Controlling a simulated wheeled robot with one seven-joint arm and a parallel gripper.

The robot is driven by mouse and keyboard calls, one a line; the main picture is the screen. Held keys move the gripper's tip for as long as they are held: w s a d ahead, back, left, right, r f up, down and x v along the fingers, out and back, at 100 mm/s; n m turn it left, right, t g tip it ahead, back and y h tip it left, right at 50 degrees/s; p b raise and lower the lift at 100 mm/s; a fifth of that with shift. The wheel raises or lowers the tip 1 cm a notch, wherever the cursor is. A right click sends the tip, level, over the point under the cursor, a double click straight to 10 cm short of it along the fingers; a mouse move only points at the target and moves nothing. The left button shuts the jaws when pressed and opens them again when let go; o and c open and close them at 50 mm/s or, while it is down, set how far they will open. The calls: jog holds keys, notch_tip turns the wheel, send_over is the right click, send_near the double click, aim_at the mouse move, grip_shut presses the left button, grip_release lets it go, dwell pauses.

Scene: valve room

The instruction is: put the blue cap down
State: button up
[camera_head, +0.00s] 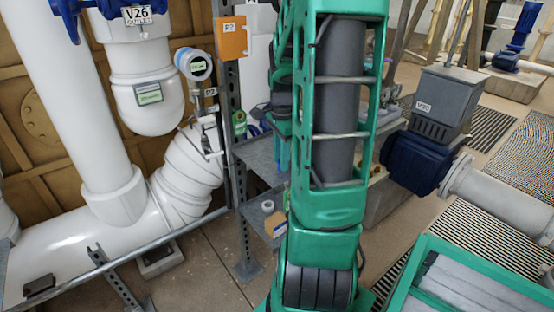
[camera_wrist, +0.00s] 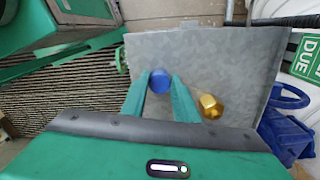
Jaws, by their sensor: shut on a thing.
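The blue cap (camera_wrist: 160,80) is round and sits between the tips of my gripper's two green fingers (camera_wrist: 161,84) in the wrist view. My gripper is shut on it. Behind the cap is a grey metal shelf (camera_wrist: 225,65). I cannot tell whether the cap touches the shelf or is held above it. A brass fitting (camera_wrist: 210,106) is on the shelf to the right of the fingers, apart from the cap. In the head view my green arm fills the middle, and I cannot make out the cap there.
In the wrist view, a blue valve with a handwheel (camera_wrist: 286,125) is beyond the shelf's right edge, and striped grating (camera_wrist: 62,88) is at left. In the head view, white pipes (camera_head: 125,195) stand left and a blue motor (camera_head: 415,162) right.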

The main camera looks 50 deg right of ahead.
jog(key=o, duration=0.9)
jog(key=shift+f, duration=0.1)
notch_tip(320, 180, up, 12)
jog(key=s+a+f+n, duration=0.2)
jog(key=s+a+n, duration=0.5)
jog(key=a+n, duration=0.1)
jog(key=s+a+f+n, duration=0.3)
jog(key=s+a+n, duration=0.4)
jog(key=a+n, duration=0.1)
jog(key=shift+a+f+n, duration=0.15)
jog(key=shift+a+n, duration=0.25)
